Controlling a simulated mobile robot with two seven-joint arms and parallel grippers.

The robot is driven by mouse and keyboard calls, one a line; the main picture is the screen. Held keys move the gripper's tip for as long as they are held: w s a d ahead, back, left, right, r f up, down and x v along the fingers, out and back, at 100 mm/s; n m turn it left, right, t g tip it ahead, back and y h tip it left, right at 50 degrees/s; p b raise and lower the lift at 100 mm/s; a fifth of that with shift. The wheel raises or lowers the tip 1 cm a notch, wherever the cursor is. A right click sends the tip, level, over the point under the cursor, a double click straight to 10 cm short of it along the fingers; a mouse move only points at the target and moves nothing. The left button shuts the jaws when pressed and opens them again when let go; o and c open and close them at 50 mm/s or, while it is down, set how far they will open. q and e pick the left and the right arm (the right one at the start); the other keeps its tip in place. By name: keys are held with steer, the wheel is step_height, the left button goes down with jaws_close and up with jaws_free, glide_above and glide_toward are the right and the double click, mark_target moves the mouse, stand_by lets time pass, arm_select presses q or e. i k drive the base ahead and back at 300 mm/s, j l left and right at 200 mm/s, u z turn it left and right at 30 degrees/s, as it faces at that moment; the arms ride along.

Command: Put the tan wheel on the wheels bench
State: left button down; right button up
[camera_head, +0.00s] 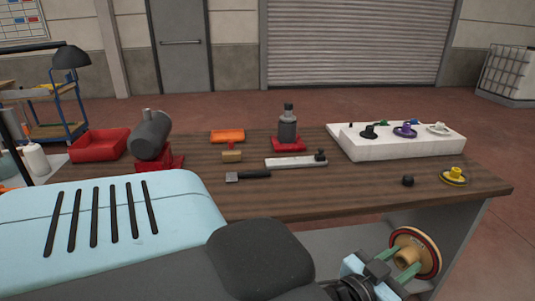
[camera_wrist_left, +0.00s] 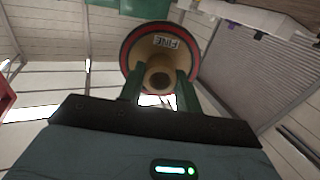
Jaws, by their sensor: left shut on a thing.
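The tan wheel (camera_head: 429,250) has a tan face and hub with a red and dark rim. My left gripper (camera_head: 404,258) is shut on its hub, in front of the bench's front right edge. In the left wrist view the wheel (camera_wrist_left: 136,52) shows a "FINE" label, and its hub sits between the two green fingers of the gripper (camera_wrist_left: 160,85). The wheels bench (camera_head: 330,196) has a brown wooden top with a white stepped rack (camera_head: 385,150) at the back right, bearing several wheels. My right gripper is not in view.
A yellow wheel (camera_head: 454,175) and a small black knob (camera_head: 408,181) lie near the right front corner. A dark brush-like tool (camera_head: 247,176), a grey bar (camera_head: 295,163), a red-based bottle (camera_head: 288,128) and a red bin (camera_head: 100,145) are farther left. Bare wood lies at the front middle.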

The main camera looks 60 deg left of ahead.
mark_target(356, 189)
steer(key=i+j, duration=0.1)
steer(key=j, duration=0.35)
steer(key=i+j, duration=0.1)
steer(key=j, duration=0.35)
steer(key=i+j, duration=0.1)
steer(key=j, duration=0.35)
steer(key=i, duration=0.5)
